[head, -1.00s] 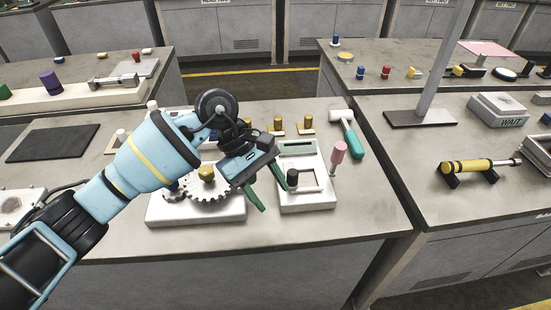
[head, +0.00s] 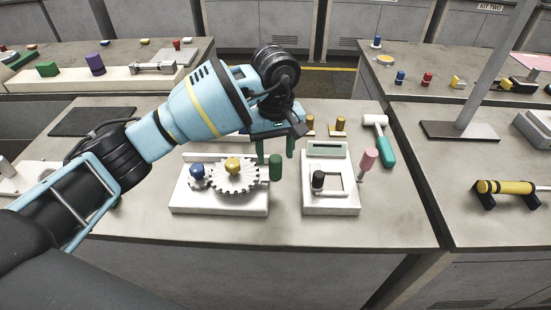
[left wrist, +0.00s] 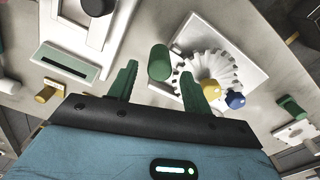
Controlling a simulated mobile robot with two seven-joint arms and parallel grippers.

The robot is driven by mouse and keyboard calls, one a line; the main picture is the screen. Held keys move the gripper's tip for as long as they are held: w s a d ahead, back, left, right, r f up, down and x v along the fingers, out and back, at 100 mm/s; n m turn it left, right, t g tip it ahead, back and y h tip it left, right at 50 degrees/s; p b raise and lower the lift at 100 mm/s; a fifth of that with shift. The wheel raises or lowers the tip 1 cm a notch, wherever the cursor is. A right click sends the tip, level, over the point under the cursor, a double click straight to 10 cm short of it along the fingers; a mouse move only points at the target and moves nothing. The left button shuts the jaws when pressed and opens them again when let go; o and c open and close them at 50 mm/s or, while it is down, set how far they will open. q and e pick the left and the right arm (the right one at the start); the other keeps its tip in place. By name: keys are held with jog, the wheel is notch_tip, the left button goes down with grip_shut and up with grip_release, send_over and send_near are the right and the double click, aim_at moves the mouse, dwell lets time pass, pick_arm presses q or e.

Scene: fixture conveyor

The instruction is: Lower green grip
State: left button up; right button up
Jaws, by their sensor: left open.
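The green grip (head: 275,167) is a dark green cylinder at the right side of a white gear fixture (head: 220,208), beside a toothed gear wheel (head: 236,180). My left gripper (head: 276,150) is open and empty, its green fingers pointing down, just above or behind the grip; the exact depth is unclear. In the left wrist view the green grip (left wrist: 159,63) lies ahead, lined up between the open fingertips (left wrist: 160,78), with nothing held. My right gripper is out of view.
A yellow knob (head: 232,164) and a blue knob (head: 197,171) stand on the fixture. To the right is a white panel (head: 330,205) with a black knob. The front table strip is clear.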

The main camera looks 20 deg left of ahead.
aim_at(276, 158)
pick_arm(q)
jog(key=shift+f, duration=1.55)
grip_shut()
